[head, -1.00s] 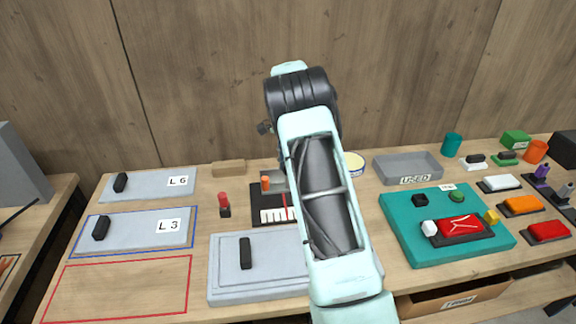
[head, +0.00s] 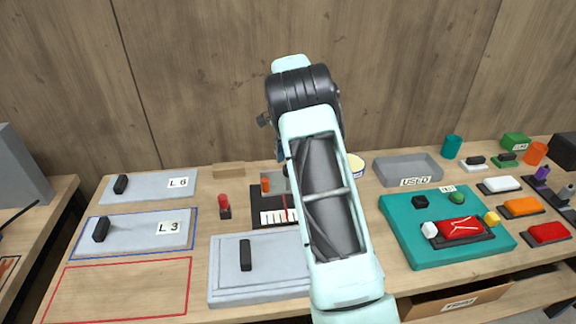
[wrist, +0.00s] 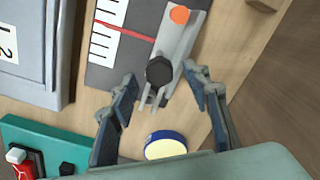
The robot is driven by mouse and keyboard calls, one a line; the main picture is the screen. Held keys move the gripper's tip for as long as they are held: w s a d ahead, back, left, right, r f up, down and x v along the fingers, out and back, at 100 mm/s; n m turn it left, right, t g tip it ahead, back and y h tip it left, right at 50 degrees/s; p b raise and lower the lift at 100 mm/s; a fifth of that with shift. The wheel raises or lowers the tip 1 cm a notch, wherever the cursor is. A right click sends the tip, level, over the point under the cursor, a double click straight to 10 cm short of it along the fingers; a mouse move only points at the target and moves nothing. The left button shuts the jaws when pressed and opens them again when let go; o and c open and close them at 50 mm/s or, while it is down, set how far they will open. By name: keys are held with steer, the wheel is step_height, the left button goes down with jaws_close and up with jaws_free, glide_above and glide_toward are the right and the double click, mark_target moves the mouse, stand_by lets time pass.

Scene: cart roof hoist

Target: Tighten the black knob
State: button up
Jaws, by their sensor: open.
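The black knob (wrist: 159,70) is a dark, faceted knob on a grey metal bracket (wrist: 181,45) in the wrist view. The bracket also carries an orange round piece (wrist: 180,14) and lies by a dark plate with a white scale and a red line. My gripper (wrist: 159,72) is open, with one fingertip on each side of the knob in the picture. Gaps show between both fingers and the knob; I cannot tell the height between them. In the head view my arm hides the gripper, and the knob is not clearly seen.
Grey panels (head: 255,265) lie to the left.

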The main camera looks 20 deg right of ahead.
step_height(320, 180, up, 9)
steer(key=shift+r, duration=0.2)
steer(key=shift+w, duration=0.1)
stand_by(0.4)
